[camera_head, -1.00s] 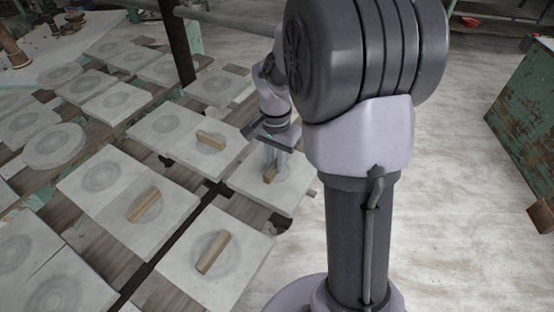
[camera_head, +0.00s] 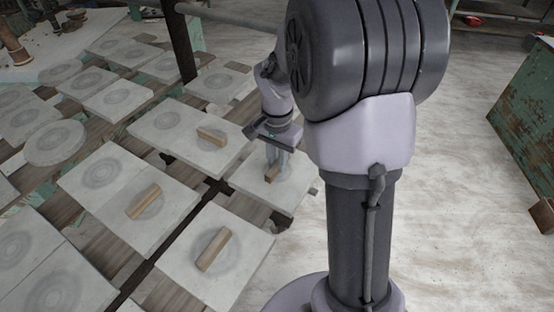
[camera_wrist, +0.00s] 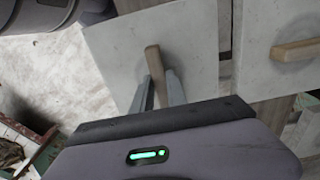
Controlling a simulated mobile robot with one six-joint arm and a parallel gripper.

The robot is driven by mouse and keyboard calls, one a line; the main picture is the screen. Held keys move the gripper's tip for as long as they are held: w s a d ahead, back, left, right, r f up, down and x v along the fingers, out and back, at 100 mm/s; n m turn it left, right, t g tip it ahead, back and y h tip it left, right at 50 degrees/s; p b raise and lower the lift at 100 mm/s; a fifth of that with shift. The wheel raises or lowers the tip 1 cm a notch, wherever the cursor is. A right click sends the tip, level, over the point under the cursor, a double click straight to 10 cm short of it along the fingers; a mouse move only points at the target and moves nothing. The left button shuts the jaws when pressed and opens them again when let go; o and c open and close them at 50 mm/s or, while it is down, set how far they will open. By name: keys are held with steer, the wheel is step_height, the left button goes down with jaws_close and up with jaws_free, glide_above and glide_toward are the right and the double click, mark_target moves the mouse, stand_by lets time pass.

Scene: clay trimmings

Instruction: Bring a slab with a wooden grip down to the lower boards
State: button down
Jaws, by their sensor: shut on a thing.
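My gripper (camera_head: 273,172) is shut on the wooden grip (camera_wrist: 155,68) of a square grey slab. In the head view this slab (camera_head: 292,193) is the rightmost of the near slabs, beside my column. In the wrist view the slab (camera_wrist: 193,62) lies flat below the fingers, which close on both sides of the grip. Whether it is clear of the boards beneath cannot be told. Other slabs with wooden grips (camera_head: 143,202), (camera_head: 212,250), (camera_head: 211,137) lie to the left and front. The boards (camera_head: 160,292) show between the slabs.
Several slabs with round marks (camera_head: 108,103) but no grip cover the boards at left. A dark post (camera_head: 181,45) and a rail (camera_head: 230,20) stand behind my arm. A rusty green cabinet (camera_head: 525,120) stands at right. The pale floor (camera_head: 450,200) between is clear.

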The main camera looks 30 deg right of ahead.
steer(key=c, duration=1.3)
jaws_free()
steer(key=shift+o, duration=0.2)
steer(key=shift+r, duration=0.15)
